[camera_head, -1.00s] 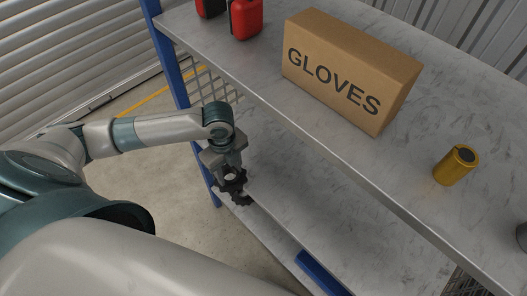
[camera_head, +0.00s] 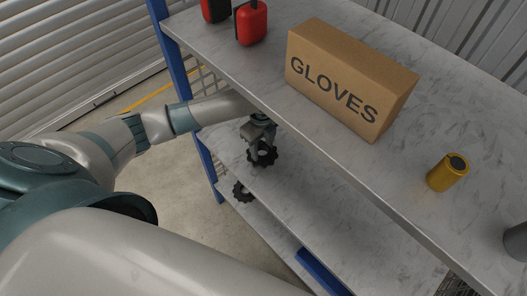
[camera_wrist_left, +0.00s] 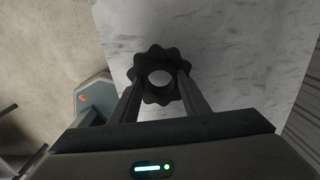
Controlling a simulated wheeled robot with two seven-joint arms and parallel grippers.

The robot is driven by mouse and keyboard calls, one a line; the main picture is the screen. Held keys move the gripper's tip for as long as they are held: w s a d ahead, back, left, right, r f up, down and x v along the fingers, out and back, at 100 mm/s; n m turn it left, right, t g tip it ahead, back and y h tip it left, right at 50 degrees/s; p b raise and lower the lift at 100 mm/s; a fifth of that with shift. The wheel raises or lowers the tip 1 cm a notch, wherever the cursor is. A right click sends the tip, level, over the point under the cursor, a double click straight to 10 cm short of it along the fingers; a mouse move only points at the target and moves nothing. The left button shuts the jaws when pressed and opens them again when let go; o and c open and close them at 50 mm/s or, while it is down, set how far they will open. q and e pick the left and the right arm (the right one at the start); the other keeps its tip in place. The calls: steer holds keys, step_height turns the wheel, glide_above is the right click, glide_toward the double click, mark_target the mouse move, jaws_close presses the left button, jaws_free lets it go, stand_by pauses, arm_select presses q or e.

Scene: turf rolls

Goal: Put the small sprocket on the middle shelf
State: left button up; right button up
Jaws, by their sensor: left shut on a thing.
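My left gripper (camera_head: 260,133) is shut on a black toothed sprocket (camera_head: 263,157). It holds the sprocket under the top shelf and over the grey marbled middle shelf (camera_head: 310,215); I cannot tell whether the sprocket touches that shelf. In the left wrist view, the sprocket (camera_wrist_left: 150,60) sits between the two fingertips, its round hole showing, with the marbled surface (camera_wrist_left: 230,60) beyond. A second dark sprocket (camera_head: 242,192) lies lower down, on the lower shelf (camera_head: 262,228), partly hidden by the middle shelf's edge. My right gripper is not in view.
The top shelf (camera_head: 260,75) overhangs the gripper. It carries a GLOVES box (camera_head: 345,85), a red container (camera_head: 251,22) with another beside it, a yellow cylinder (camera_head: 447,174) and a dark grey object (camera_head: 517,242). A blue post (camera_head: 172,55) stands at the left end.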

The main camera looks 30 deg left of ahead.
arm_select(q)
steer(key=shift+w, duration=0.15)
steer(key=shift+w+d+r, duration=0.1)
steer(key=shift+w+d, duration=0.05)
steer(key=shift+w, duration=0.1)
step_height(320, 180, down, 3)
steer(key=shift+r+p, duration=0.1)
steer(key=shift+p, duration=0.7)
steer(key=shift+f, duration=0.45)
steer(key=shift+f, duration=0.15)
steer(key=o, duration=1.4)
steer(key=shift+s, duration=0.1)
steer(key=shift+r+b, duration=0.9)
steer(key=shift+r, duration=3.05)
